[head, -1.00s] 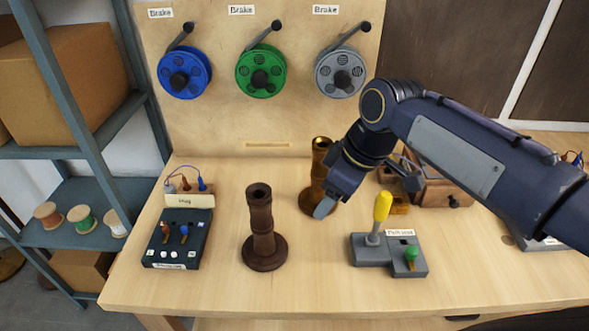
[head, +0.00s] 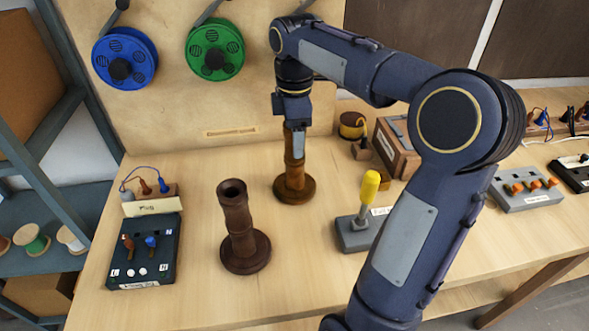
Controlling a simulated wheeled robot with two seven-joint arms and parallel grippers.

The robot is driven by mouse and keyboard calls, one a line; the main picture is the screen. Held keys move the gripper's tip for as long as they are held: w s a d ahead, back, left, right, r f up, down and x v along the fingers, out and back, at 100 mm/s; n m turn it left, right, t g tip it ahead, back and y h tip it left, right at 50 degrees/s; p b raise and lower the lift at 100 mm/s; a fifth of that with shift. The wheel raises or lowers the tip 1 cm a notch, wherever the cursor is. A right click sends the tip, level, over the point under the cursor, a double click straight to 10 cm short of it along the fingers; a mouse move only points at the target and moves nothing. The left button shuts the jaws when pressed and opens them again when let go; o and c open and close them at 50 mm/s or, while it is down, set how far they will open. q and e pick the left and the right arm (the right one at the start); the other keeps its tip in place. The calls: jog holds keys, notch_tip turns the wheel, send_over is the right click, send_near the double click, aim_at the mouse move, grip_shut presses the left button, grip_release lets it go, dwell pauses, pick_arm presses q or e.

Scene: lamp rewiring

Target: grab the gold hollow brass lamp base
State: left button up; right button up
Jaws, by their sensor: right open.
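The gold brass lamp base (head: 294,187) stands upright on the table, behind and right of a dark brown lamp base (head: 238,231). Its round foot and lower stem show; its top is hidden by my right gripper. My right gripper (head: 297,145) points down at the upper part of the brass base, with one finger in front of the stem. It is open, and I cannot tell whether a finger touches the stem. My left gripper is not in view.
A grey box with a yellow lever (head: 366,193) stands right of the brass base, partly behind my right arm. A black plug box (head: 145,251) is at the left. A wooden box (head: 397,150) is at the back right. Table space in front of the brown base is clear.

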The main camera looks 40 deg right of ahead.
notch_tip(320, 180, down, 2)
jog(key=shift+f, duration=0.2)
grip_shut()
dwell(0.4)
jog(key=shift+r, duration=0.1)
